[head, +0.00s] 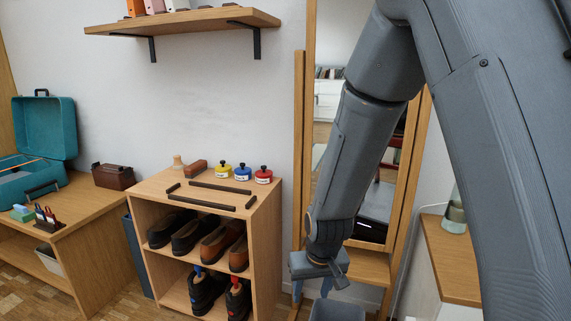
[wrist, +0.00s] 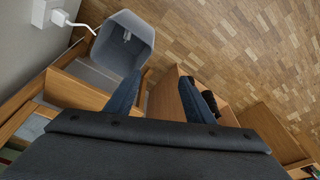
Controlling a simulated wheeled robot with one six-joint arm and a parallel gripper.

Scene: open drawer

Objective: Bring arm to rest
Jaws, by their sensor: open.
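My arm hangs down in front of the standing mirror in the head view, bent at its elbow. My gripper (head: 312,288) is at its lower end, pointing down, near a grey bin (head: 337,311). In the wrist view my gripper (wrist: 156,98) shows two blue fingers spread well apart with nothing between them. The grey bin (wrist: 122,42) lies just beyond the left fingertip in that view; I cannot tell whether they touch.
A wooden shoe rack (head: 262,205) with several shoes stands left of my gripper. A framed mirror (head: 299,150) stands behind the arm. A wooden cabinet (head: 452,262) is at right. A wall plug (wrist: 58,17) is near the bin. Parquet floor (wrist: 230,45) lies open beyond the fingers.

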